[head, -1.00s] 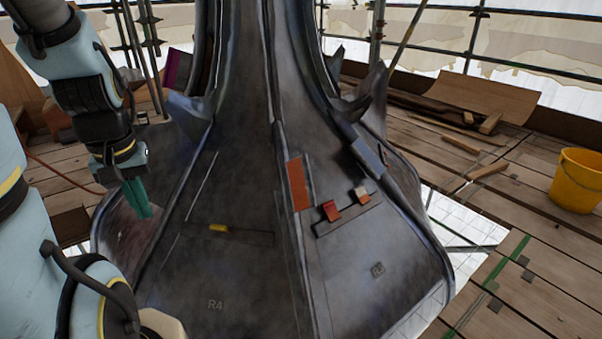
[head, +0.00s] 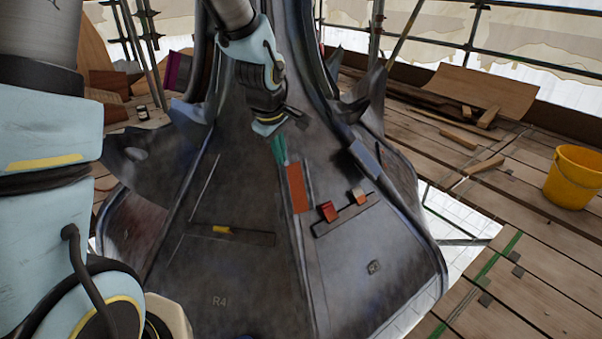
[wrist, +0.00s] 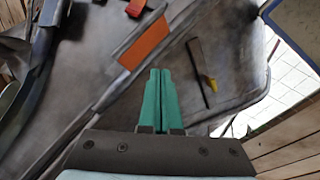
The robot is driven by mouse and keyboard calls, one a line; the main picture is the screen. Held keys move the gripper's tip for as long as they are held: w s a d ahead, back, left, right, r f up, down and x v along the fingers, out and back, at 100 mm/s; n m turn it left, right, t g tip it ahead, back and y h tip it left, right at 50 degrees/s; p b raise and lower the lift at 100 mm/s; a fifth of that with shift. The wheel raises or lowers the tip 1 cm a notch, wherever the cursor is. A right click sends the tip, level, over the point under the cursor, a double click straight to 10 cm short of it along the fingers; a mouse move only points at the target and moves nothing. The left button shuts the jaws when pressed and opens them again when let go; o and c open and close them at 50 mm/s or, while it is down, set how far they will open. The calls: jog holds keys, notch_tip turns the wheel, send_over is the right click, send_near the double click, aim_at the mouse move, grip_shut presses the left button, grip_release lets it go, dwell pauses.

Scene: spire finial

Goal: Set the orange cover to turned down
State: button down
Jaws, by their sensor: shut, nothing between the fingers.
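The orange cover (head: 297,187) looks like a flat upright rectangle on a raised rib of the dark metal spire. It also shows in the wrist view (wrist: 145,43), ahead of the fingertips and slightly left. My gripper (head: 283,162) has teal fingers, shut together and empty. In the head view the tips are just above and left of the cover's upper end. In the wrist view the gripper (wrist: 160,72) looks apart from the cover, with dark metal showing between. Whether the cover is hinged, and at which edge, I cannot tell.
A red block (head: 327,211) and a smaller orange-and-pale block (head: 358,196) sit on a dark rail right of the cover. A yellow piece (head: 221,229) sits in a dark strip to the left. A yellow bucket (head: 574,177) stands on the planks at far right.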

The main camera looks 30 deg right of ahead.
jog(key=b, duration=0.4)
send_over(304, 188)
jog(key=s+a, duration=0.1)
jog(key=shift+s+a+f, duration=0.1)
jog(key=shift+f, duration=2.65)
jog(key=shift+a+f, duration=0.1)
jog(key=shift+f, duration=2.6)
jog(key=shift+d, duration=0.1)
jog(key=shift+d+n, duration=0.2)
jog(key=shift+n, duration=0.1)
